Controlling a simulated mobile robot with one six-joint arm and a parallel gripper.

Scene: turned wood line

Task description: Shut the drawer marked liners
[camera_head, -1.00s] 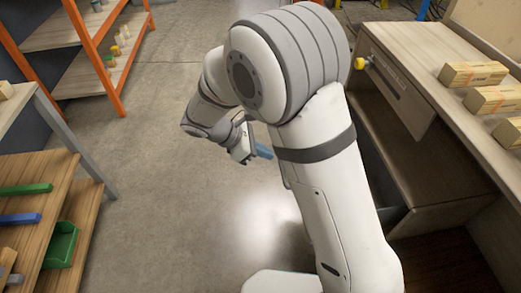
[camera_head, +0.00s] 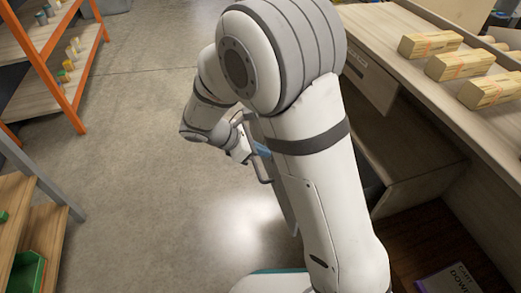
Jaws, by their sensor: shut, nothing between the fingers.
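A bench on the right has an upper drawer front (camera_head: 371,78) with a small label plate that I cannot read. Below it a wooden compartment (camera_head: 405,160) stands open, with a dark interior partly behind my arm. A grey panel edge (camera_head: 284,205) shows just left of my forearm; most of it is hidden, and I cannot tell whether it is the liners drawer's front. My gripper (camera_head: 263,150), with blue fingertips, is shut and empty beside the upper end of that panel edge. I cannot tell whether they touch. No liners marking is readable.
Wooden block bundles (camera_head: 460,64) lie on the bench top (camera_head: 410,75). An orange-framed shelf (camera_head: 75,100) stands at the upper left, and a wooden rack (camera_head: 35,225) with a green bin (camera_head: 27,272) at the lower left. The floor between is clear.

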